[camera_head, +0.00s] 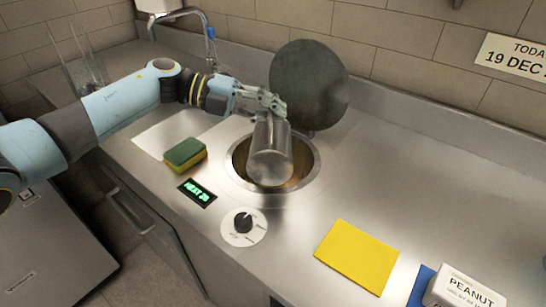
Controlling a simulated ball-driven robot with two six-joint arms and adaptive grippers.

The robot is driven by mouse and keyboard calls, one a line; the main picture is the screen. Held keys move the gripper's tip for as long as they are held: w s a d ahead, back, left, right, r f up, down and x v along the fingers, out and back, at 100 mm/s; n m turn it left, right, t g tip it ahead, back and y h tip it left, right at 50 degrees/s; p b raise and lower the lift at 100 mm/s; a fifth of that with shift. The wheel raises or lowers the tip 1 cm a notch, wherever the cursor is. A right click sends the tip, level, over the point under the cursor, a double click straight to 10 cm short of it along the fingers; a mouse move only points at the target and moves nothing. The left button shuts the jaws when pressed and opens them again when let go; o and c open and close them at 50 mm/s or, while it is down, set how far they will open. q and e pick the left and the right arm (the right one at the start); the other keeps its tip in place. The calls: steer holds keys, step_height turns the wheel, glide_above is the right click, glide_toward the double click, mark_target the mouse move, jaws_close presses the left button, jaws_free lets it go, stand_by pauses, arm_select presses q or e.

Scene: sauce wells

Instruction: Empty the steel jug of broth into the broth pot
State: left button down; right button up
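The steel jug (270,153) hangs over the round well in the counter, which appears to be the broth pot (311,178). My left gripper (276,106) is at the upper end of the jug and appears shut on it; the exact grip is hard to make out. The jug's lower part overlaps the well's opening, and its tilt is hard to judge. The jug hides much of the well's inside; a brownish patch shows low in the opening. No pouring stream can be made out. My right gripper is not in view.
A dark round lid (310,80) stands against the back wall behind the well. A green-and-yellow sponge (185,153), a heat display (197,193) and a dial (243,226) lie left and front. A yellow cloth (356,256) and a peanut box (463,290) are front right.

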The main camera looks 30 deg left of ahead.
arm_select(q)
steer(key=shift+w+a+r+n+b, duration=0.1)
steer(key=shift+w+a+n+b, duration=0.2)
steer(key=shift+w, duration=0.15)
steer(key=shift+w+a+r+n+b, duration=0.1)
steer(key=shift+w+a+n+b, duration=0.1)
steer(key=shift+w+n, duration=0.15)
steer(key=shift+w+a+n+g+h+b, duration=0.3)
steer(key=shift+w+a+n+g+b, duration=0.15)
steer(key=shift+w+b, duration=0.25)
steer(key=shift+r, duration=0.1)
steer(key=shift+d, duration=0.1)
